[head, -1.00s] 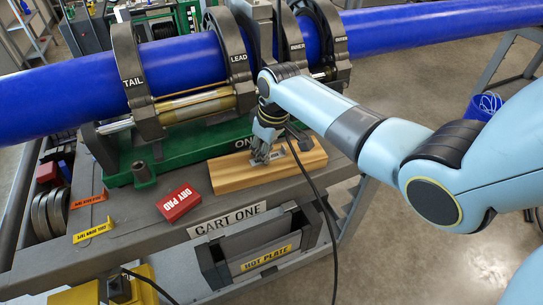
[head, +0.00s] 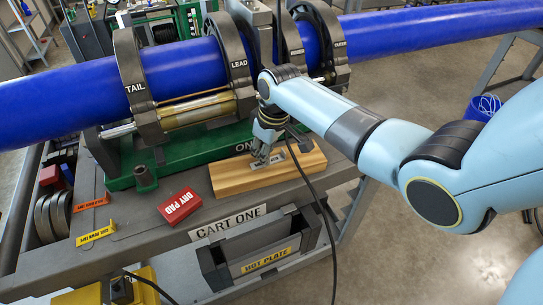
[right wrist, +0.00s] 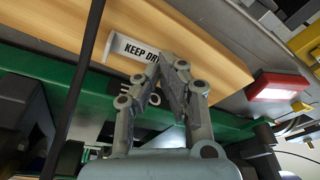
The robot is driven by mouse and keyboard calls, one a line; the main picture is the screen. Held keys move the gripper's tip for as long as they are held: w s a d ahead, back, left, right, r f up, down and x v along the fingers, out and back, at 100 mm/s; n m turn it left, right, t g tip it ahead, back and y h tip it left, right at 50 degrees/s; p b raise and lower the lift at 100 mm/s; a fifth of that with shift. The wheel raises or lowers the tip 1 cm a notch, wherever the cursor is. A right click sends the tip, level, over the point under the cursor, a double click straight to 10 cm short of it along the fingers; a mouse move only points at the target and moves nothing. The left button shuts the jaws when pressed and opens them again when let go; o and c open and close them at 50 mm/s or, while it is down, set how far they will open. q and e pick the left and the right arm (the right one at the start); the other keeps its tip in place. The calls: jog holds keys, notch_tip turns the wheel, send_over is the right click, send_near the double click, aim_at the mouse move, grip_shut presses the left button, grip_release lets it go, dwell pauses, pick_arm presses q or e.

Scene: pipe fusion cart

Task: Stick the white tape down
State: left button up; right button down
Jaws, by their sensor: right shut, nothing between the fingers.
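The white tape (head: 268,164), printed with dark letters, lies along the top of the wooden block (head: 232,178). In the right wrist view the tape (right wrist: 128,48) reads "KEEP DR", and the rest is hidden behind my fingers. My left gripper is not in view.
The green base (head: 190,156) and clamps holding the blue pipe (head: 185,63) stand behind. A black cable (head: 318,205) runs past the block. Yellow (head: 96,234) and orange (head: 91,203) tags lie at left.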

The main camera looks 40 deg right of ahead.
jog(key=shift+r+p, duration=1.95)
jog(key=shift+r, duration=1)
